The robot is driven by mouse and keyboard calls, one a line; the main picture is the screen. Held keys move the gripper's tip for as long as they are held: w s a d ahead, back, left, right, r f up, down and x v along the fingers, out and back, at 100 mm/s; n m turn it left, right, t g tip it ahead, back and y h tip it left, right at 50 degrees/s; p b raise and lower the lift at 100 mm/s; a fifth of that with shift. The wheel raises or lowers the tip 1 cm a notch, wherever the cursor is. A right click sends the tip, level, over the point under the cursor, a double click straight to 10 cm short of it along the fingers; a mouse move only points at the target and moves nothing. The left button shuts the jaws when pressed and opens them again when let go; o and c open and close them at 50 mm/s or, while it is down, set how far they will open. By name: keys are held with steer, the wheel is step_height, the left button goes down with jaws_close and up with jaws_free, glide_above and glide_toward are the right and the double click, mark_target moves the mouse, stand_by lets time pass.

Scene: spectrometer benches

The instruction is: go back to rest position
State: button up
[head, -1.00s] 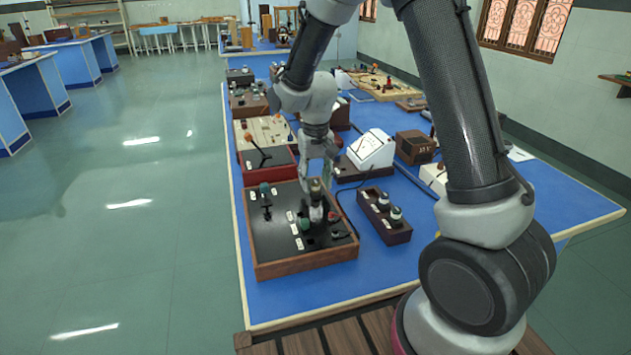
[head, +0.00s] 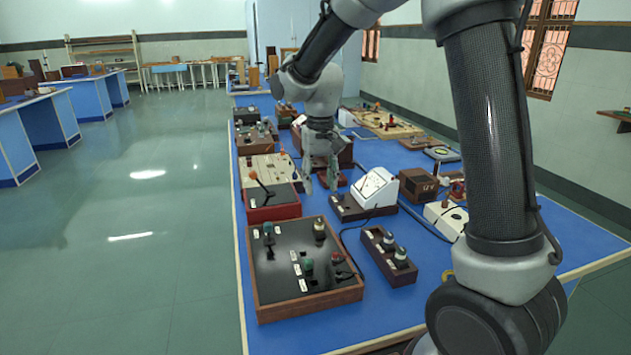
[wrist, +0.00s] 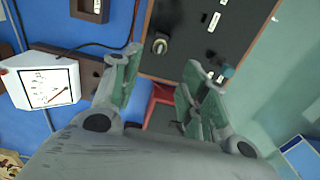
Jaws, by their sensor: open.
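My gripper (head: 321,182) is open and empty. It hangs fingers-down above the blue bench, beyond the black panel box and left of the white meter. The wrist view shows the gap between its fingers (wrist: 165,68) with nothing held. The black panel box (head: 296,262) has a wooden frame, and a pale-topped knob (head: 319,228) stands near its far right corner. The knob also shows in the wrist view (wrist: 160,45), apart from the fingers. Green knobs and a red one stand elsewhere on the panel.
A white meter (head: 375,187) stands right of my gripper. A red-framed box (head: 271,205) with a lever is to its left. A small brown block with two knobs (head: 388,257) lies right of the panel. Open floor (head: 150,250) lies left of the bench.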

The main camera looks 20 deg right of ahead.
steer(key=s+d+r+t, duration=0.1)
steer(key=s+d+r, duration=0.2)
steer(key=s+d, duration=0.2)
steer(key=s+d+r+t, duration=0.1)
steer(key=s+d+r, duration=0.3)
steer(key=s, duration=0.8)
steer(key=s+d+r+t, duration=0.2)
steer(key=s+d, duration=0.4)
steer(key=s, duration=0.3)
steer(key=shift+v, duration=0.75)
